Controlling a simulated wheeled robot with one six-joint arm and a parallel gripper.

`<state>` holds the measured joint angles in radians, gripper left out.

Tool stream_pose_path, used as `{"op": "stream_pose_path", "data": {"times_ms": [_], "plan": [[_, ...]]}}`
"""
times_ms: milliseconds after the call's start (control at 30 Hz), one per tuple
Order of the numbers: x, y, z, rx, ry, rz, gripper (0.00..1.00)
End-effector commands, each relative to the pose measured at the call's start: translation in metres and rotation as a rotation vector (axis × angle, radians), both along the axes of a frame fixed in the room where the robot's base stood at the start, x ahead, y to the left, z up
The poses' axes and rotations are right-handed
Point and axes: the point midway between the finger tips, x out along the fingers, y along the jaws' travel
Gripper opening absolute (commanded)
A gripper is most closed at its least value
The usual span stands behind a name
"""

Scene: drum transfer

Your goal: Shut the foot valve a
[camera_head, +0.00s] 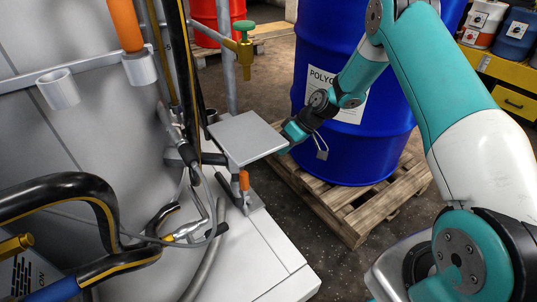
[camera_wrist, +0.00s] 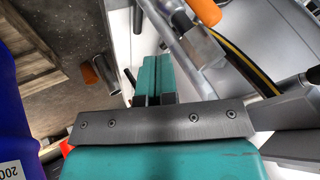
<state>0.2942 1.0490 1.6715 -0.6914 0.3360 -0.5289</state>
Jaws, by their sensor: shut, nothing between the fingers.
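A small orange handle (camera_head: 244,181) stands upright on a grey fitting at the foot of the frame, below the square plate, in the head view. No label shows, so I cannot tell whether it is foot valve a. My gripper (camera_head: 284,147) is at the right edge of the plate, above and to the right of this handle and apart from it. The plate partly hides its tips. In the wrist view my gripper (camera_wrist: 153,100) is shut and empty. Orange parts show there too, one at the top (camera_wrist: 203,10) and one at the left (camera_wrist: 89,73); which they are is unclear.
The square grey plate (camera_head: 247,137) is close to my gripper. A blue drum (camera_head: 345,160) on a wooden pallet (camera_head: 357,215) stands right behind my arm. Black-and-yellow hoses (camera_head: 60,188) and a brass tap with a green knob (camera_head: 245,50) are at the left. Some floor is free in front of the pallet.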

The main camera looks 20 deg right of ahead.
Motion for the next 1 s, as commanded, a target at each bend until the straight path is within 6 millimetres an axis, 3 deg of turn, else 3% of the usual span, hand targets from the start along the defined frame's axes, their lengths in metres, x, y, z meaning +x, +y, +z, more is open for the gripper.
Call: {"op": "stream_pose_path", "data": {"times_ms": [433, 667, 1000], "plan": [[0.014, 0.059, -0.078, 0.000, 0.002, 0.010, 0.00], [0.002, 0.085, -0.072, 0.000, 0.001, 0.007, 0.00], [-0.001, 0.091, -0.070, 0.000, 0.001, 0.005, 0.00]]}}
